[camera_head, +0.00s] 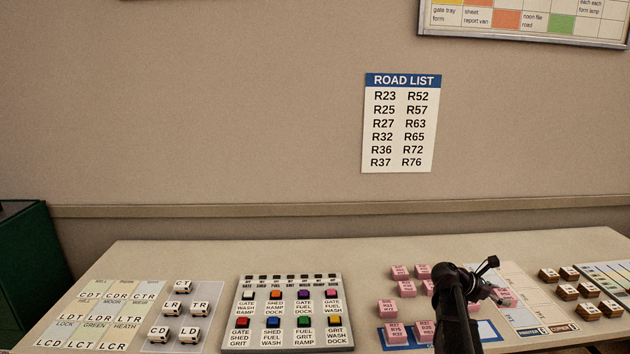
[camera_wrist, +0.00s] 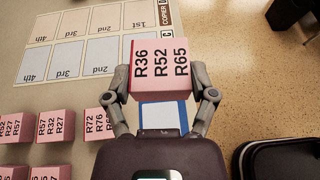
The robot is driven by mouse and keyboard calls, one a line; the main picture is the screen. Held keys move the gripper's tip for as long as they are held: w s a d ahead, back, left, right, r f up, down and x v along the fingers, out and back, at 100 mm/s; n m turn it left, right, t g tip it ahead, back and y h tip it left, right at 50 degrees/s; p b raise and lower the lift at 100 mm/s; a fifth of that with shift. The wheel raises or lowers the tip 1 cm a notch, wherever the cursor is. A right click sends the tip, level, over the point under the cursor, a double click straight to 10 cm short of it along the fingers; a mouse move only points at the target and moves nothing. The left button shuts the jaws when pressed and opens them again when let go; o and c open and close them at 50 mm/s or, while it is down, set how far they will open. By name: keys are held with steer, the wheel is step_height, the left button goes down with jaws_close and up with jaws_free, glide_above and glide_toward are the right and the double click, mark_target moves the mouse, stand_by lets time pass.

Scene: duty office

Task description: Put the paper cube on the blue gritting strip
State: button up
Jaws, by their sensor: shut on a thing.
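My gripper (camera_wrist: 166,90) is shut on a pink cube (camera_wrist: 160,66), its fingers on either side. The cube's face reads R36, R52, R65. Part of this cube (camera_head: 505,297) also shows beside my gripper (camera_head: 492,288) in the head view. In the wrist view it looks larger than the other cubes and seems held above the table. A blue-edged strip with a white middle (camera_wrist: 188,115) shows below it, partly hidden by my gripper. In the head view, blue edging (camera_head: 488,330) shows right of my arm. I cannot read "gritting" on it.
Several other pink cubes (camera_head: 387,308) stand left of my arm, some in rows. A printer and copier sheet (camera_head: 518,312) lies to the right, with brown blocks (camera_head: 567,292) beyond. A button panel (camera_head: 291,312) and white blocks (camera_head: 172,309) stand further left.

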step_height(320, 180, up, 9)
steer(key=p, duration=0.8)
steer(key=w+a+f+n+t+y+b, duration=0.1)
steer(key=a+f+n+t+b, duration=0.2)
steer(key=a, duration=0.6)
steer(key=w+a+f+n+t+y+b, duration=0.1)
steer(key=a+f+n+t+b, duration=0.2)
steer(key=a+f+b, duration=0.3)
steer(key=w+a+f+n+t+y+b, duration=0.2)
steer(key=a+f+b, duration=0.3)
steer(key=a, duration=0.9)
steer(key=shift+a+f+n+t+b, duration=0.3)
steer(key=shift+n+t, duration=0.3)
steer(key=shift+t, duration=0.2)
steer(key=shift+a+f+t, duration=0.15)
steer(key=shift+a+t, duration=0.15)
steer(key=shift+a, duration=0.35)
steer(key=b, duration=0.2)
glide_above(378, 293)
steer(key=shift+s+f, duration=0.1)
steer(key=shift+f, duration=0.55)
